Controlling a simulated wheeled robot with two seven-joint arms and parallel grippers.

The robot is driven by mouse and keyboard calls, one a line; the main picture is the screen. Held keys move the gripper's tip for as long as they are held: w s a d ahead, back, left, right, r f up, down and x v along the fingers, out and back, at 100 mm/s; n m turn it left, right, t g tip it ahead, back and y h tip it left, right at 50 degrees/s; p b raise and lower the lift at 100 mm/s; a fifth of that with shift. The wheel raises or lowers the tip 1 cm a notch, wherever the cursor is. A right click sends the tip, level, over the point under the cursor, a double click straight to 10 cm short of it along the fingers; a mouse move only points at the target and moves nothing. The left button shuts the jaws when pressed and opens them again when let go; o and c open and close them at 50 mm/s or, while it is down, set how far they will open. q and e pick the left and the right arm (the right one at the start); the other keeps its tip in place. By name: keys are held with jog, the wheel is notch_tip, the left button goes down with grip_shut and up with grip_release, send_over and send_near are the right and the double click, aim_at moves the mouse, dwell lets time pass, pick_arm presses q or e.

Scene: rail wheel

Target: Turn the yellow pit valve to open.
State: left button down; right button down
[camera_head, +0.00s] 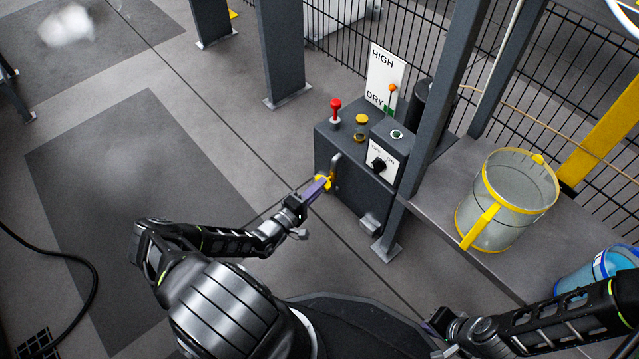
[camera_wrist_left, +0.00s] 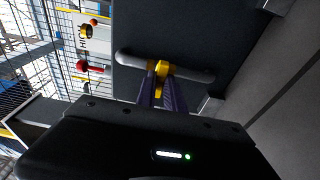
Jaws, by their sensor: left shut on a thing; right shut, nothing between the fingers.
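The yellow pit valve (camera_head: 325,181) sits low on the left side of the dark grey cabinet (camera_head: 345,196), by a grey pipe (camera_head: 336,172). In the left wrist view the yellow valve (camera_wrist_left: 159,76) shows in front of the grey horizontal pipe (camera_wrist_left: 190,73). My left gripper (camera_head: 318,188) reaches it from the left and is shut on it; its purple fingers (camera_wrist_left: 162,95) lie at both sides of the yellow part. My right gripper (camera_head: 430,329) is at the bottom, away from the cabinet, shut and empty. The fingers partly hide the valve.
A HIGH/DRY sign (camera_head: 384,76) stands behind. A yellow-rimmed bucket (camera_head: 512,208) stands on the bench (camera_head: 440,195).

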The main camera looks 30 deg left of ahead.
dwell(0.4)
pick_arm(q)
jog(key=n+p, duration=0.1)
jog(key=n, duration=0.3)
jog(key=shift+g+p, duration=0.3)
jog(key=shift+p, duration=0.05)
jog(key=shift+r+n, duration=0.1)
jog(key=shift+n, duration=0.2)
jog(key=n, duration=0.4)
jog(key=shift+g+h+p, duration=0.3)
jog(key=shift+g, duration=0.1)
